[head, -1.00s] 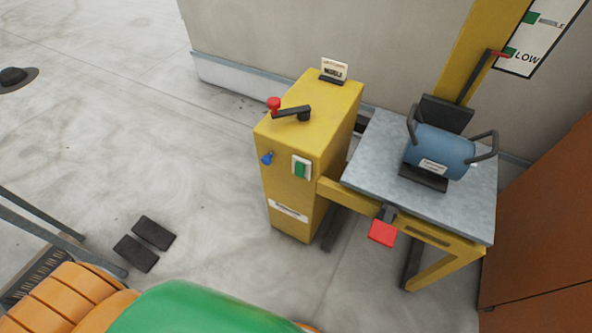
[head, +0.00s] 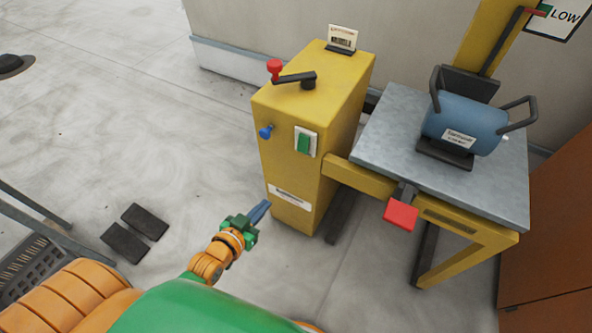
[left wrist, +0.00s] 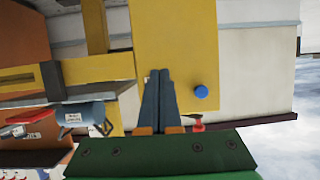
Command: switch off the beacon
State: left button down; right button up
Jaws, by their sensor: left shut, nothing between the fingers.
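No beacon can be made out in these views. A yellow cabinet (head: 283,150) carries a green rocker switch (head: 304,142) in a pale frame and a blue knob (head: 265,132) on its front. A black crank with a red knob (head: 274,66) sits on its top. My left gripper (head: 262,208) is shut and empty, low in front of the cabinet and apart from the switch. In the left wrist view its fingers (left wrist: 159,75) overlap the yellow front, with the blue knob (left wrist: 201,92) beside them; the green switch is not visible there. My right gripper is not in view.
A grey-topped bench (head: 390,150) on a yellow frame adjoins the cabinet, holding a blue handled drum (head: 466,124). A red pad (head: 401,215) juts from its front. A brown panel (head: 550,220) stands at right. Floor left of the cabinet is mostly clear.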

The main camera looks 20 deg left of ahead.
pick_arm(q)
notch_tip(320, 180, up, 7)
jog(key=w+d+t+h+b, duration=0.1)
jog(key=w+t, duration=0.1)
jog(key=t, duration=0.1)
jog(key=b, duration=0.3)
send_near(301, 149)
jog(key=w, duration=0.5)
jog(key=shift+w+d+f, duration=0.3)
jog(key=shift+d+f, duration=0.05)
jog(key=shift+d, duration=0.05)
jog(key=shift+w+d, duration=0.1)
jog(key=shift+w, duration=0.5)
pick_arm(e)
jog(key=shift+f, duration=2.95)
